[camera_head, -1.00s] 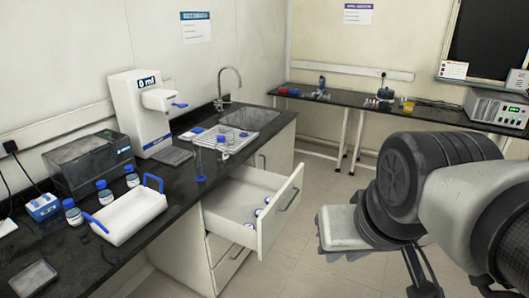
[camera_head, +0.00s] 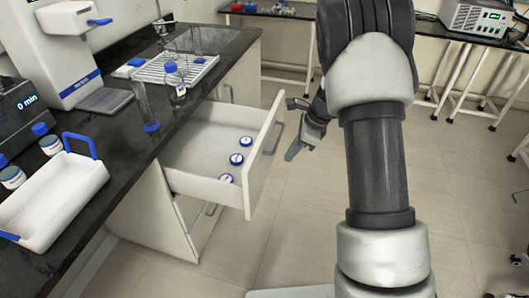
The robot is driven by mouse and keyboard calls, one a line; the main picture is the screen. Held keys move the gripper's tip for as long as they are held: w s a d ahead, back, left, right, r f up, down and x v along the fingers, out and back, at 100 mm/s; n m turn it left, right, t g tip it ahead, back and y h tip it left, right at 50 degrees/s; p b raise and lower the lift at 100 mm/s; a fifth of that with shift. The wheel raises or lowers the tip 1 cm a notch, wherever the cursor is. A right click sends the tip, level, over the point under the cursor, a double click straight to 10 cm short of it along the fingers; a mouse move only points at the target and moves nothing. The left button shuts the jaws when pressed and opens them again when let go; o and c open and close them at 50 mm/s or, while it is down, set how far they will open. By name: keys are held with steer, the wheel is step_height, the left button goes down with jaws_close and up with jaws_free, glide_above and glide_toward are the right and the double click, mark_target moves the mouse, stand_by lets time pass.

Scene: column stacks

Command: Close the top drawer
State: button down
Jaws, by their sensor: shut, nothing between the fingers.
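The top drawer (camera_head: 205,138) is white and stands pulled out from the cabinet under the black counter. Its front panel (camera_head: 259,165) faces right and carries a grey handle (camera_head: 274,139). Three blue-and-white capped items (camera_head: 237,158) lie inside the drawer. My gripper (camera_head: 293,152) is to the right of the drawer front, close to the handle in the picture. It looks shut and empty, with its fingers pointing down and left. I cannot tell whether it touches the drawer.
The black counter (camera_head: 105,150) holds a white tray (camera_head: 55,193) with blue handles, a white dispenser (camera_head: 68,55), a blue-capped bottle (camera_head: 175,82) and a glass cylinder (camera_head: 146,105). Below is another drawer, apparently slightly open. The floor (camera_head: 310,210) right of the drawer is clear.

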steer(key=w+a+f+b, duration=0.1)
steer(key=w+a+f, duration=0.1)
steer(key=f, duration=0.4)
steer(key=w+a+f+m+b, duration=0.1)
steer(key=w+a+f, duration=0.1)
steer(key=a+f, duration=0.3)
steer(key=shift+w+f, duration=0.2)
steer(key=shift+f, duration=0.75)
